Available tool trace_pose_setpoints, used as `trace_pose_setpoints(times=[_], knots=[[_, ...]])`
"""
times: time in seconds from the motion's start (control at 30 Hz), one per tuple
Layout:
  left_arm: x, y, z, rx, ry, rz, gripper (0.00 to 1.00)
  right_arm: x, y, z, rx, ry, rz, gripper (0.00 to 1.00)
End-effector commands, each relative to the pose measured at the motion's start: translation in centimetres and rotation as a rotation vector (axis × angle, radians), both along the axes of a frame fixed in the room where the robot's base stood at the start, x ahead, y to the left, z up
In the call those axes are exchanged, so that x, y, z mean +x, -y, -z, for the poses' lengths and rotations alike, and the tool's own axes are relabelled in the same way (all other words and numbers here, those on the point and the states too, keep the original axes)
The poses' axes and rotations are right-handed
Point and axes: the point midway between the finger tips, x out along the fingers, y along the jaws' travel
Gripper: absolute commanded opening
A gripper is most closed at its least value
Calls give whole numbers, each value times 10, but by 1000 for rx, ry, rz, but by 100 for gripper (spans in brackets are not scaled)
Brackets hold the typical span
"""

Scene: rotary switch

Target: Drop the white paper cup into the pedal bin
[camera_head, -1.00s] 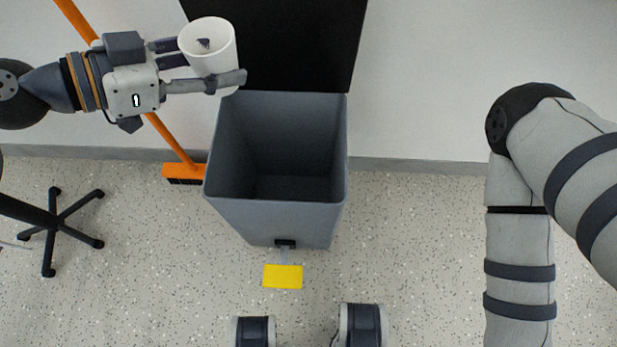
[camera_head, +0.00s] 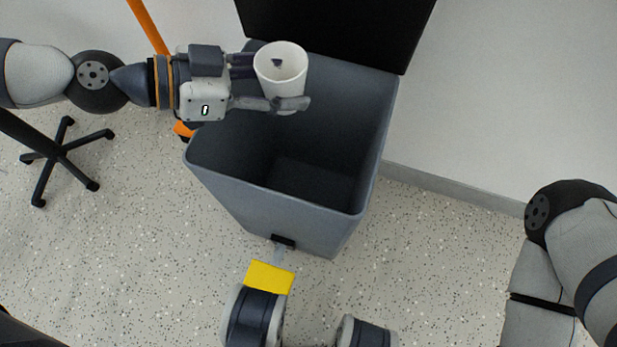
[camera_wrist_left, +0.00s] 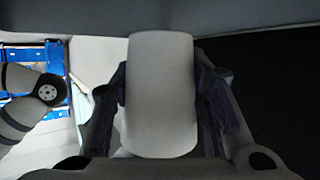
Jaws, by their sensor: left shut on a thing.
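The white paper cup (camera_head: 281,66) is upright, with its open mouth facing the head camera and a small dark mark inside. My left gripper (camera_head: 272,88) is shut around the cup's sides and holds it over the back left part of the pedal bin's opening. The cup also fills the middle of the left wrist view (camera_wrist_left: 161,95), between both fingers. The grey pedal bin (camera_head: 285,208) stands open, its black lid (camera_head: 340,25) raised at the back. Its yellow pedal (camera_head: 269,277) is at the front, against one of my dark-and-grey parts. My right gripper is out of view.
An orange broom (camera_head: 148,26) stands behind my left arm. A black chair base (camera_head: 62,155) is on the floor at the left. The white wall is behind the bin, and speckled floor (camera_head: 430,260) to the right is clear.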

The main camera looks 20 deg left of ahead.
Motion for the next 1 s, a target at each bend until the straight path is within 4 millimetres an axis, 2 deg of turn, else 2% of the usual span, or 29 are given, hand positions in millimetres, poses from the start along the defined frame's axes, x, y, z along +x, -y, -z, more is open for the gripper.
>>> trace_pose_setpoints(times=[0.17,0.2,0.27,0.3,0.63,1.0], knots=[[0,0,-2,0,2,0,31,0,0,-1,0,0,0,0],[0,0,-2,0,2,0,48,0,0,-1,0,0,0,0],[0,0,-2,0,2,-1,62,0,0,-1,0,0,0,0],[0,0,-2,0,1,0,65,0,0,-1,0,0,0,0],[-2,-3,-3,-1,0,0,65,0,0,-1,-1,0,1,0],[-37,-57,-28,0,-4,-8,65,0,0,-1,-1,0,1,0]])
